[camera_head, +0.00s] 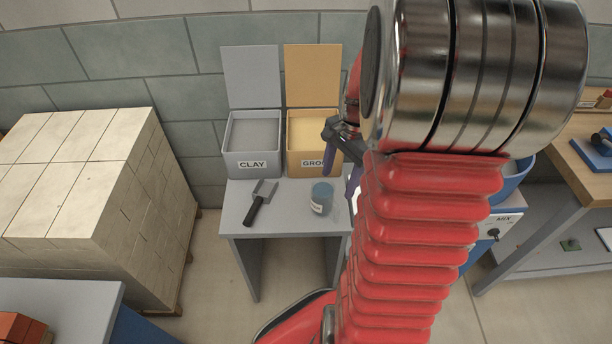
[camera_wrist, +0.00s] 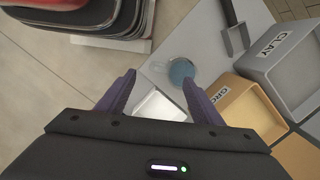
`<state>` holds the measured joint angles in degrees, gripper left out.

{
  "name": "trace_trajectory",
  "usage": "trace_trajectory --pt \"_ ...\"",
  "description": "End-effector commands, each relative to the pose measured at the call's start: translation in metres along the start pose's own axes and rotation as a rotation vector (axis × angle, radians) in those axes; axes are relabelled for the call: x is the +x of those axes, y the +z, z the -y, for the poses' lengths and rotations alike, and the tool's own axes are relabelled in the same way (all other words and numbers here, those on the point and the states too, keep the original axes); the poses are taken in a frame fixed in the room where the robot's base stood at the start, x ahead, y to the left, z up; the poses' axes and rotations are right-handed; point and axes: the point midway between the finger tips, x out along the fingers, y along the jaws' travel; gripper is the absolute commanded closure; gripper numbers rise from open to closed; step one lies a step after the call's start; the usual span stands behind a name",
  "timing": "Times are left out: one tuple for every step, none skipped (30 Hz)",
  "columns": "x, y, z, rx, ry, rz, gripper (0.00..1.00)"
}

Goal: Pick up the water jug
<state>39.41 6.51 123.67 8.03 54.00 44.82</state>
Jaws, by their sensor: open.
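The water jug (camera_head: 322,198) is a small blue-grey cylinder with a pale label. It stands upright on the small grey table (camera_head: 275,218), in front of the yellow bin. In the wrist view the jug (camera_wrist: 181,70) shows from above, beyond my fingertips, with a clear part at its left side. My gripper (camera_head: 342,172) is open and empty, to the right of the jug and higher in the head view. Its purple fingers (camera_wrist: 160,84) are spread apart in the wrist view, and the jug is not between them. My red arm hides the table's right end.
A grey bin marked CLAY (camera_head: 252,142) and a yellow bin (camera_head: 308,132) with raised lids stand at the table's back. A black-handled trowel (camera_head: 260,203) lies left of the jug. A stack of pale bricks (camera_head: 85,180) is at left. A blue bucket (camera_head: 515,178) is partly hidden at right.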

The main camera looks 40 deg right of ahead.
Motion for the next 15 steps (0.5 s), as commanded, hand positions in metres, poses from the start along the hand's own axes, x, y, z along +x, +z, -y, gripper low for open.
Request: trace_trajectory --pt "0.004 -0.006 -0.003 0.033 0.005 0.009 0.40" --pt "0.005 -0.009 -0.004 0.046 0.007 0.012 0.40" --pt "0.007 -0.011 -0.005 0.061 0.008 0.015 0.40" --pt "0.007 -0.013 -0.005 0.070 0.009 0.017 0.40" --pt "0.008 -0.014 -0.006 0.077 0.010 0.018 0.40" --pt "0.009 -0.015 -0.007 0.084 0.010 0.019 0.40" --pt "0.009 -0.016 -0.007 0.086 0.010 0.020 0.40" --pt "0.009 -0.016 -0.007 0.088 0.010 0.020 0.40" --pt "0.009 -0.017 -0.008 0.089 0.010 0.020 0.40" --pt "0.009 -0.017 -0.008 0.089 0.009 0.019 0.40" --pt "0.009 -0.017 -0.008 0.090 0.009 0.019 0.40" --pt "0.008 -0.017 -0.008 0.090 0.009 0.019 0.40" --pt "0.008 -0.017 -0.008 0.090 0.009 0.019 0.40" --pt "0.008 -0.017 -0.008 0.090 0.009 0.019 0.40" --pt "0.009 -0.017 -0.009 0.090 0.009 0.019 0.40"
